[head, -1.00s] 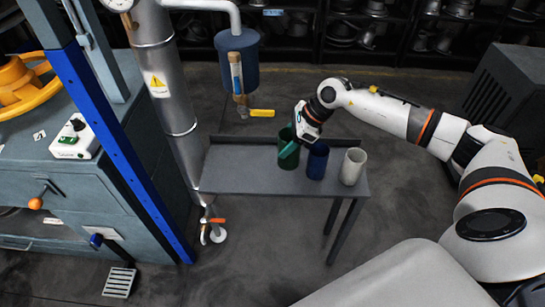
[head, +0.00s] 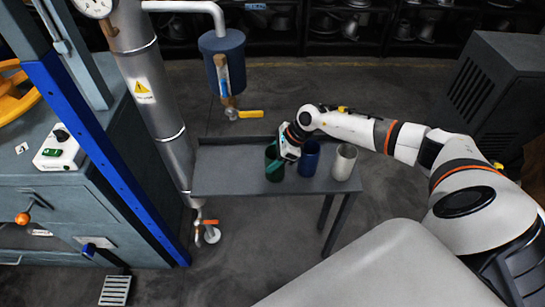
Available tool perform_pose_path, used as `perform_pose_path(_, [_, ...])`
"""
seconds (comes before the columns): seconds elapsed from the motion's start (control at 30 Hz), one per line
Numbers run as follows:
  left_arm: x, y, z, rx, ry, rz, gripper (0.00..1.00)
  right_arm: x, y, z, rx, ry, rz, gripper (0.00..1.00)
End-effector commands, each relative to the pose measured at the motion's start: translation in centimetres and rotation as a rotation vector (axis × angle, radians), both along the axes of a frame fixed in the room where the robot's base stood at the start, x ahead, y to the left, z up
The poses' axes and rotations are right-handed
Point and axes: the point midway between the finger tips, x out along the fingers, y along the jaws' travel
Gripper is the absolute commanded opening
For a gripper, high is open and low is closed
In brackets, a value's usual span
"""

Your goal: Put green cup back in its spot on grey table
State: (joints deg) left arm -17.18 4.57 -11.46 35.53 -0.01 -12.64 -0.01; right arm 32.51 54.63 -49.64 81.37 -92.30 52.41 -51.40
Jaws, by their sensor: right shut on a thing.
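The green cup (head: 273,168) is at the middle of the grey table (head: 225,172), left of the blue cup. It looks upright and at table height; I cannot tell whether its base touches the top. My right gripper (head: 277,168) is shut on the green cup, reaching in from the right and covering part of it. The blue cup (head: 309,160) and the white cup (head: 344,162) stand upright to its right on the table. My left gripper is not in view.
A blue container with a yellow-handled valve (head: 250,114) hangs behind the table. A metal pipe (head: 158,110) and the press's blue post (head: 105,150) stand to the left. The left part of the tabletop is clear.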

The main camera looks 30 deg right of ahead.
Motion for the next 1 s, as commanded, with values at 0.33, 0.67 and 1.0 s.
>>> perform_pose_path(0.33, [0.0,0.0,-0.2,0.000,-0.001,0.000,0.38,0.0,0.0,-0.1,-0.001,-0.001,0.000,0.71])
perform_pose_path(0.67, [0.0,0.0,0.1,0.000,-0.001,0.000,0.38,0.0,0.0,0.2,-0.001,-0.001,0.000,0.74])
perform_pose_path(1.0, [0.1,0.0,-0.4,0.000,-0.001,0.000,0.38,-1.5,-2.8,4.8,-0.004,-0.002,-0.001,0.74])
